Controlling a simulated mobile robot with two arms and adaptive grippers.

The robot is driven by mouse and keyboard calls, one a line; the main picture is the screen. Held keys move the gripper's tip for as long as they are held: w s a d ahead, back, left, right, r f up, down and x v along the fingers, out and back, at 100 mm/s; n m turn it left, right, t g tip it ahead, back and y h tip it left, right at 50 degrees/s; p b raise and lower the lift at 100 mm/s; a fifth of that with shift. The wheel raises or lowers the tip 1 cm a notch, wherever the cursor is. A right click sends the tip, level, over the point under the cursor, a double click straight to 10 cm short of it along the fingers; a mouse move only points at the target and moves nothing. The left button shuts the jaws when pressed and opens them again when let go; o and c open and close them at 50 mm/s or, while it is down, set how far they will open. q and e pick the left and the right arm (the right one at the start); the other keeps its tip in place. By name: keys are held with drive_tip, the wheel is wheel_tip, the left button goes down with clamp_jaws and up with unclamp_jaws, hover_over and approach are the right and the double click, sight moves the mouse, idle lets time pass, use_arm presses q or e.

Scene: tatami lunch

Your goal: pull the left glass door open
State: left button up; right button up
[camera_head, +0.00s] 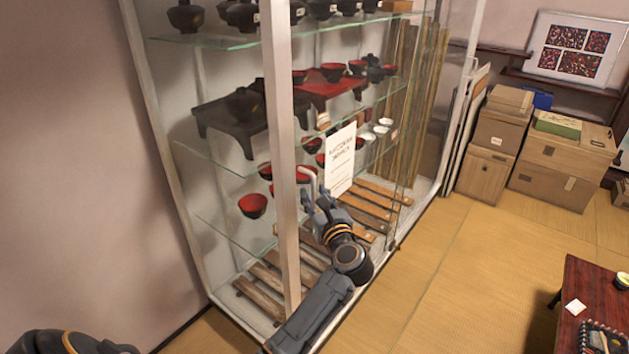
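The tall display cabinet has a pale front post (281,150), with clear glass to the right of it. The left glass door is hard to make out against the shelves; I cannot tell whether it stands ajar. A white sheet with writing (340,160) shows at the glass. My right gripper is out of view.
Glass shelves carry dark and red bowls (252,205) and small tables (232,115). Wooden slats (365,208) lie at the bottom. Cardboard boxes (560,165) stand back right, and a low red table (578,285) front right. Tatami floor (440,270) between is clear.

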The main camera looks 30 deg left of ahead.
use_arm(q)
drive_tip(key=shift+w+a, duration=0.35)
drive_tip(key=shift+a, duration=0.15)
drive_tip(key=shift+r, duration=0.1)
drive_tip(key=shift+s, duration=0.1)
drive_tip(key=shift+c, duration=0.9)
clamp_jaws()
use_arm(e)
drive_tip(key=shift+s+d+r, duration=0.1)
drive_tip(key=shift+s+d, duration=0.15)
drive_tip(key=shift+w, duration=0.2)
